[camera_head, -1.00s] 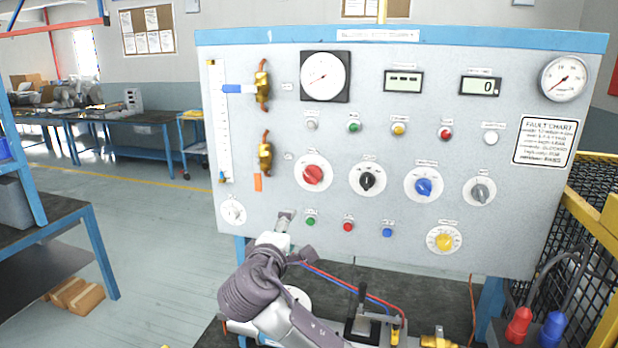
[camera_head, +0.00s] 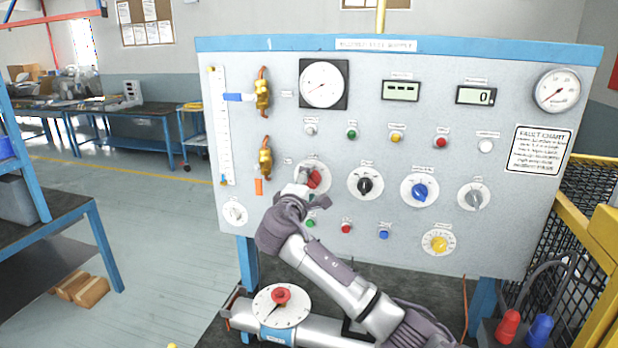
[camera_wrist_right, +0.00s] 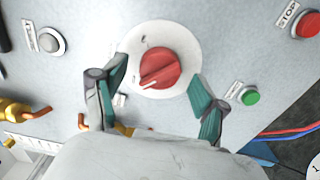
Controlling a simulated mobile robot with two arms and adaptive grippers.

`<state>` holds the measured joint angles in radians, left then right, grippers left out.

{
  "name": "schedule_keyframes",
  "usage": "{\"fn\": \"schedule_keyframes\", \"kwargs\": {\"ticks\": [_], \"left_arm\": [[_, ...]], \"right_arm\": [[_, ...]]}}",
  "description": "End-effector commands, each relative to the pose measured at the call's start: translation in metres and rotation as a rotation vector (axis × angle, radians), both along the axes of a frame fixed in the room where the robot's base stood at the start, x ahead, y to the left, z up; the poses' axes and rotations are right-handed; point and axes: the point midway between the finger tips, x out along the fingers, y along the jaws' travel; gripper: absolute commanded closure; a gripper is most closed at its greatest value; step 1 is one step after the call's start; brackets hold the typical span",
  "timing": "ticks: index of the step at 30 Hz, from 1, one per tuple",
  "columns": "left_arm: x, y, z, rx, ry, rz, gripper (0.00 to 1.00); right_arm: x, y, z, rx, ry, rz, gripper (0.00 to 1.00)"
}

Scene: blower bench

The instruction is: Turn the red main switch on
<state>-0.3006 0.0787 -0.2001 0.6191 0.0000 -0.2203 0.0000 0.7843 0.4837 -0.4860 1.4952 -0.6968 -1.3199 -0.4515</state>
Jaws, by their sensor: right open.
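The red main switch (camera_head: 315,179) is a red rotary knob on a white round dial on the grey panel (camera_head: 560,215). In the right wrist view the red knob (camera_wrist_right: 160,69) shows a white pointer line slanting toward the lower left. My right gripper (camera_head: 303,178) is in front of the dial and covers part of it. In the right wrist view its two teal-tipped fingers (camera_wrist_right: 160,85) are spread to either side of the knob, with gaps between them and it. My left gripper is not in view.
A black knob (camera_head: 366,184), blue knob (camera_head: 420,190) and grey knob (camera_head: 473,197) sit to the right. A green button (camera_wrist_right: 250,96) is close to one finger. A brass valve (camera_head: 265,158) is left of the dial.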

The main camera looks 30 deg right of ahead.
Motion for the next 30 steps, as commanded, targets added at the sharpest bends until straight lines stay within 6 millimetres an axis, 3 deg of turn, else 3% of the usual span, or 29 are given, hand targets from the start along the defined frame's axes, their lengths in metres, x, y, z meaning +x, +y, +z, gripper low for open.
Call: {"fn": "schedule_keyframes", "kwargs": {"ticks": [12, 23, 30], "left_arm": [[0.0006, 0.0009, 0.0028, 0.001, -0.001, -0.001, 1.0], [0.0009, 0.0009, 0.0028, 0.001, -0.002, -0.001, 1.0], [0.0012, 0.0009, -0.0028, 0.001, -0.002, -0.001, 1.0]], "right_arm": [[0.005, -0.0062, -0.0004, 0.001, -0.001, 0.001, 0.29], [0.0049, -0.0061, -0.0006, 0.001, 0.0, 0.001, 0.88], [0.005, -0.006, -0.0026, 0.016, -0.016, 0.0, 0.88]]}}
